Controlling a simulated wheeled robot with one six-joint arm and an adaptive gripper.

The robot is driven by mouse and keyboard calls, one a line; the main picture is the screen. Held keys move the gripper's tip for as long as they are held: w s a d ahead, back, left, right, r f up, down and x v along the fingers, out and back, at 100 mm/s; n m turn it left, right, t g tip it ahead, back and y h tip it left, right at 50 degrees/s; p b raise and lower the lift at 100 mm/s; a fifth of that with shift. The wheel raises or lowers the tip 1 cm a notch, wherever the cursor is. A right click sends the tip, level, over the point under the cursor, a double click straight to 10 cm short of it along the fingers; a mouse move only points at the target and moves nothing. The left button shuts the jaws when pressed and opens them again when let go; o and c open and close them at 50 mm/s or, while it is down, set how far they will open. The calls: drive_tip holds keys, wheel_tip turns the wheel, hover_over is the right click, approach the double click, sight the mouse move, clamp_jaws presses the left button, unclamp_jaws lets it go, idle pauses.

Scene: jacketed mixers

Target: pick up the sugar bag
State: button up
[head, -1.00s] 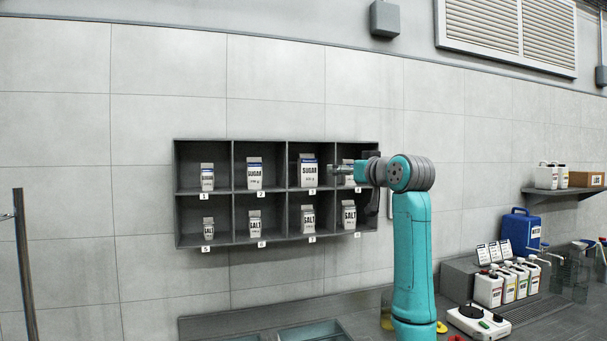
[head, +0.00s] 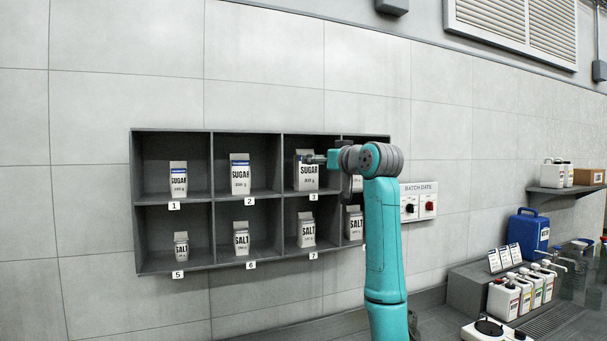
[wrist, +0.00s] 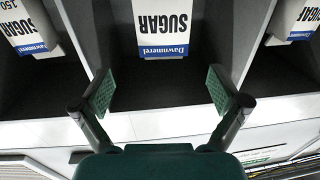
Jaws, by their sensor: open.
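Sugar bags stand upright in the upper row of a grey wall shelf (head: 170,266): bag 1 (head: 178,182), bag 2 (head: 240,178) and bag 3 (head: 306,181). My arm mostly hides the fourth upper compartment. My gripper (head: 312,158) overlaps the top of bag 3 in the head view. In the wrist view, upside down, my open gripper (wrist: 160,90) has its two fingers apart and empty. A sugar bag with a blue band (wrist: 163,28) stands ahead, centred between the fingers but beyond them. Parts of two more sugar bags (wrist: 20,30) (wrist: 298,18) show at either side.
Dividers separate the compartments; salt bags (head: 241,239) fill the lower row. Bottles (head: 504,299) and a blue canister (head: 528,232) stand farther right.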

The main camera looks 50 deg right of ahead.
drive_tip(key=x, duration=0.3)
drive_tip(key=shift+w, duration=0.1)
drive_tip(key=shift+x, duration=2.7)
drive_tip(key=shift+a, duration=0.1)
drive_tip(key=c, duration=1.5)
drive_tip(key=shift+r, duration=1.65)
drive_tip(key=shift+s+a+r, duration=0.1)
drive_tip(key=shift+s, duration=0.15)
drive_tip(key=v, duration=1.7)
drive_tip(key=shift+s+a, duration=0.15)
drive_tip(key=shift+a, duration=0.15)
drive_tip(key=shift+s, duration=0.1)
